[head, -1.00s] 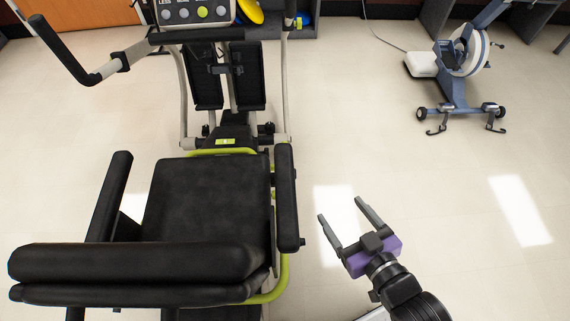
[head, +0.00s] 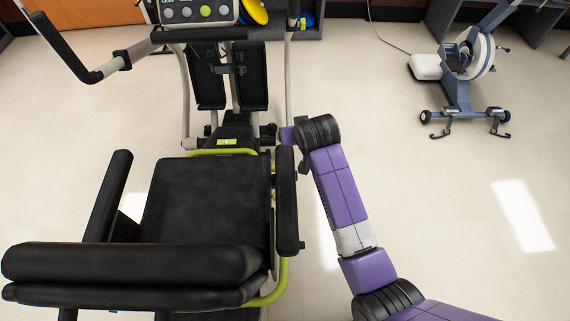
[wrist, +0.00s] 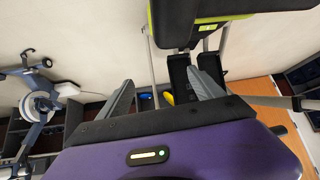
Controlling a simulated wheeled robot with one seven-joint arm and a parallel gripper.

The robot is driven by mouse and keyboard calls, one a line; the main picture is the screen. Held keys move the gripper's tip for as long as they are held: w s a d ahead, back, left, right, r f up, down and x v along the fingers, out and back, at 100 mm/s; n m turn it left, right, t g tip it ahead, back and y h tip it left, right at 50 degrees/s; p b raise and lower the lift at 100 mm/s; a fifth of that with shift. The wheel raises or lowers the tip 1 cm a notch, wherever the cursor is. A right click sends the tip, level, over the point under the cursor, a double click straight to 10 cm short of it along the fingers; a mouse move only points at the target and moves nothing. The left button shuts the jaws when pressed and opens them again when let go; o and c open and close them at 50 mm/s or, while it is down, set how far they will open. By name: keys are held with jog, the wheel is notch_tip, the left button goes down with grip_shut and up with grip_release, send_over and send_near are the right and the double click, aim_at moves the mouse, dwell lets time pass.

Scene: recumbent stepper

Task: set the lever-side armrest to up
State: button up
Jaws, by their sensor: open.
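The stepper's right armrest (head: 287,205) is a black padded bar lying along the right side of the seat (head: 205,200). The left armrest (head: 108,195) is a similar black bar along the other side. I cannot tell which side has the lever. My gripper's purple body (head: 287,135) shows just beyond the front end of the right armrest, with its fingers hidden in the head view. In the wrist view, my gripper (wrist: 160,79) is open, with its two grey fingers apart and nothing held between them. The black seat (wrist: 172,22) with lime trim appears above them.
The backrest (head: 130,265) is at the near end of the seat. The pedals (head: 228,80) and console (head: 198,12) stand ahead. A long handle (head: 65,50) reaches out at left. A blue-and-white exercise machine (head: 465,70) stands at far right, with clear floor between.

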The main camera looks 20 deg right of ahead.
aim_at(285, 164)
jog(key=w+a+r+g, duration=0.2)
jog(key=shift+w+a+m+y, duration=0.1)
jog(key=shift+w+m+y, duration=0.2)
jog(key=s+a+g, duration=0.1)
jog(key=s+g, duration=0.1)
jog(key=s+a+f+g, duration=0.1)
jog(key=s+g, duration=0.1)
jog(key=s+a+m+g+y, duration=0.1)
jog(key=s, duration=0.2)
jog(key=shift+a+f+g, duration=0.1)
jog(key=shift+f+g, duration=0.15)
jog(key=shift+g, duration=0.15)
notch_tip(285, 164, down, 8)
jog(key=shift+r+b, duration=0.2)
jog(key=shift+b, duration=0.25)
grip_shut()
